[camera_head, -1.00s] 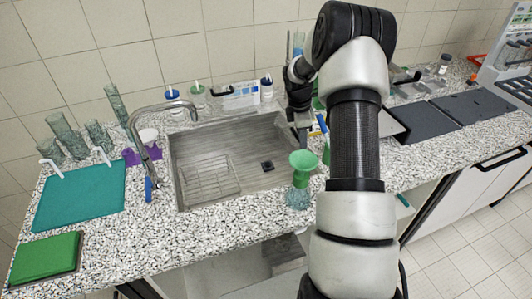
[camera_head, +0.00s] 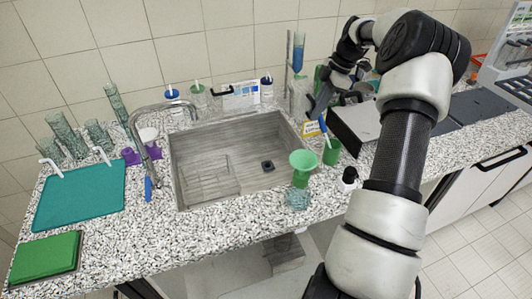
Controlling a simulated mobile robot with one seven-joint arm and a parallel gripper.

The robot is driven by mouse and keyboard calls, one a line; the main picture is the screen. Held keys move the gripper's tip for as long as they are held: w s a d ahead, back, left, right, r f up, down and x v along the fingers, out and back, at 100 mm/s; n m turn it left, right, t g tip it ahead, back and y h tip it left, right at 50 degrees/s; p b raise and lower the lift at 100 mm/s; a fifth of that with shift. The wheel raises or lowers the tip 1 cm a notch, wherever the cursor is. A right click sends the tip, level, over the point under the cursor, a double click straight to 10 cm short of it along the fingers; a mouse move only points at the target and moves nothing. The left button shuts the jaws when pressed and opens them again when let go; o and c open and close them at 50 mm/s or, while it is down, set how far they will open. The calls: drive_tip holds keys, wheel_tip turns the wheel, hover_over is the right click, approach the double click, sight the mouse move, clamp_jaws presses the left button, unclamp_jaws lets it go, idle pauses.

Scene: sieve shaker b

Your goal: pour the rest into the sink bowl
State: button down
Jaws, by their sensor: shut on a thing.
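My gripper (camera_head: 318,108) is beyond the sink's right edge, above the counter, and is small and dark in this view. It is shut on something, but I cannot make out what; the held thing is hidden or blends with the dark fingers. The gripper is not over the basin.
A green funnel (camera_head: 302,160) sits on a glass flask (camera_head: 298,198) at the sink's front right corner. A green cup (camera_head: 332,153), a black-capped bottle (camera_head: 348,180) and a dark box (camera_head: 362,118) stand to the right. The tap (camera_head: 150,112) arches at the sink's left.

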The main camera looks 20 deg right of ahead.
wheel_tip(320, 180, up, 9)
drive_tip(key=shift+d+r+y, duration=0.15)
drive_tip(key=shift+y, duration=0.25)
idle(0.4)
drive_tip(key=s+a+f+m+t+h, duration=0.1)
drive_tip(key=s+a+f+m, duration=0.1)
drive_tip(key=a+m, duration=0.3)
drive_tip(key=s+a+f+m+t+h, duration=0.1)
drive_tip(key=s+a+m, duration=0.4)
drive_tip(key=a, duration=0.8)
drive_tip(key=s+a+f+m+t+h, duration=0.1)
drive_tip(key=s+a+f+m+h, duration=0.1)
drive_tip(key=a+m, duration=0.3)
drive_tip(key=s+a+f, duration=0.1)
drive_tip(key=a, duration=0.3)
drive_tip(key=shift+s+t, duration=0.25)
drive_tip(key=shift+t, duration=0.05)
